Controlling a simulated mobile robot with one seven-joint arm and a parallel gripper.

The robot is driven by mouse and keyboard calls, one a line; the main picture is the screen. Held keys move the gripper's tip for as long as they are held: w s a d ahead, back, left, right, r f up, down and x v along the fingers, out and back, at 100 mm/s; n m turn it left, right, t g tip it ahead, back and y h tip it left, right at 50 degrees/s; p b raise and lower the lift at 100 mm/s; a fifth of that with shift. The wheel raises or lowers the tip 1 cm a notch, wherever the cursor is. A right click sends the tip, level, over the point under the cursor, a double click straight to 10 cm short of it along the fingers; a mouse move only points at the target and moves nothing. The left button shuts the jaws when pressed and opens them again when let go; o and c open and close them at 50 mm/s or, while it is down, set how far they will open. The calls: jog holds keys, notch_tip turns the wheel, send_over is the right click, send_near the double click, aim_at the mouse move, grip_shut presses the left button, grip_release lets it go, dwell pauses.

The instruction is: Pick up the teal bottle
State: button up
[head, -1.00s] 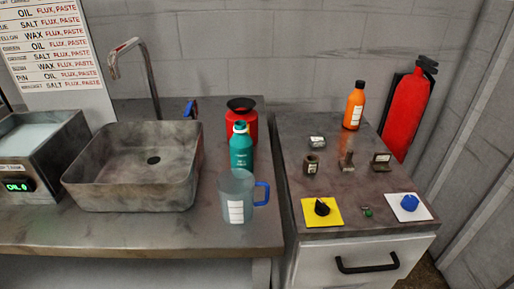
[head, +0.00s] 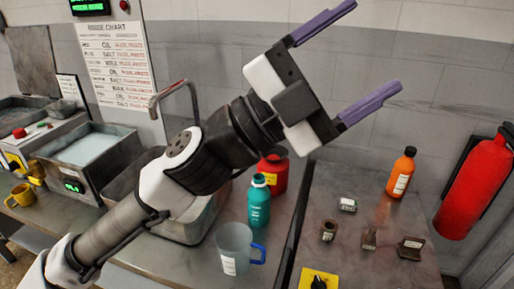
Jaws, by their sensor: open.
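The teal bottle (head: 258,202) stands upright on the metal counter, in front of the red container (head: 274,172) and behind the clear measuring jug (head: 235,248) with a blue handle. My arm crosses the view from the lower left and covers much of the sink.
The sink (head: 183,232) lies left of the bottle. On the right-hand cabinet (head: 337,238) are an orange bottle (head: 401,174), several small metal parts and a yellow card (head: 316,279). A fire extinguisher (head: 474,184) hangs at the right. A yellow mug (head: 24,196) stands far left.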

jog(key=w+d+f+n+t+y+p, duration=0.1)
jog(key=w+f+n+t+y+p, duration=0.1)
jog(key=w+f+n+t+y, duration=0.45)
jog(key=n+y+p, duration=0.4)
jog(key=n+y, duration=0.5)
jog(key=n, duration=0.7)
send_near(253, 197)
jog(key=shift+t, duration=0.25)
jog(key=x, duration=0.5)
jog(key=shift+w+a+f, duration=0.1)
jog(key=shift+a+f, duration=0.05)
jog(key=shift+a, duration=0.1)
jog(key=b+x, duration=0.4)
jog(key=b, duration=0.1)
jog(key=shift+s+d+f, duration=0.2)
jog(key=shift+d+f, duration=0.1)
jog(key=shift+w+d, duration=0.3)
jog(key=shift+w, duration=0.1)
